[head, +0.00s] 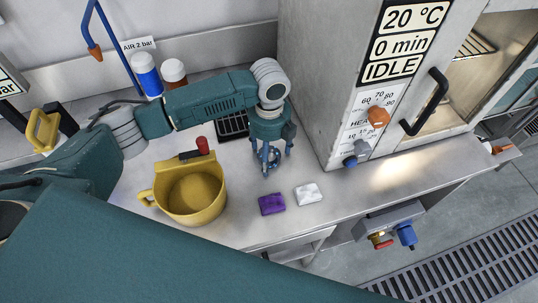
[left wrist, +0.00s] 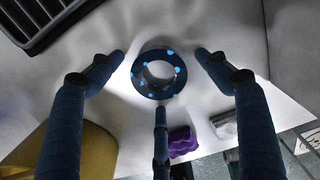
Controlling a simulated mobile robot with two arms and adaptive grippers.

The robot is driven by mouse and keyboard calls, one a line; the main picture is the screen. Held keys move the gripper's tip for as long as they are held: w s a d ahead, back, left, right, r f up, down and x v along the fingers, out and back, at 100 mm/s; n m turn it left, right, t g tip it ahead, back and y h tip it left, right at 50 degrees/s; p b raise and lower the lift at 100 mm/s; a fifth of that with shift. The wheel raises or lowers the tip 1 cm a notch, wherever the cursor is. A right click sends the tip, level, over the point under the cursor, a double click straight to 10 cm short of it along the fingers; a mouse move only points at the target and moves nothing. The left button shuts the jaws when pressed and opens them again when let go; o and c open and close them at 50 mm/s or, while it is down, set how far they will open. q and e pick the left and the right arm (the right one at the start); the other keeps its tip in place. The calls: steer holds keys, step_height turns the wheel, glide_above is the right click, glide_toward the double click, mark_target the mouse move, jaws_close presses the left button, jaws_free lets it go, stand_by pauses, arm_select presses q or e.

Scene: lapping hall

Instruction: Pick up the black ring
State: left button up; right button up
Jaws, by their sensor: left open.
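The black ring (left wrist: 142,82) lies on the steel worktop in the left wrist view, with light blue spots on its surface and a round hole in the middle. My left gripper (left wrist: 160,66) is open, pointing down with its three blue fingers spread around the ring; no finger is seen closed on it. In the head view, my left gripper (head: 269,165) is over the worktop, and I cannot make out the ring clearly behind its fingers. My right gripper is not in view.
A purple block (head: 272,204) and a white block (head: 309,194) lie close by, toward the front edge. A yellow jug (head: 190,212) stands to the left. A dark grille (head: 232,125) is behind the gripper. A steel oven cabinet (head: 318,95) stands to the right.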

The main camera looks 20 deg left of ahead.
arm_select(q)
steer(key=c, duration=1.3)
steer(key=shift+r, duration=0.1)
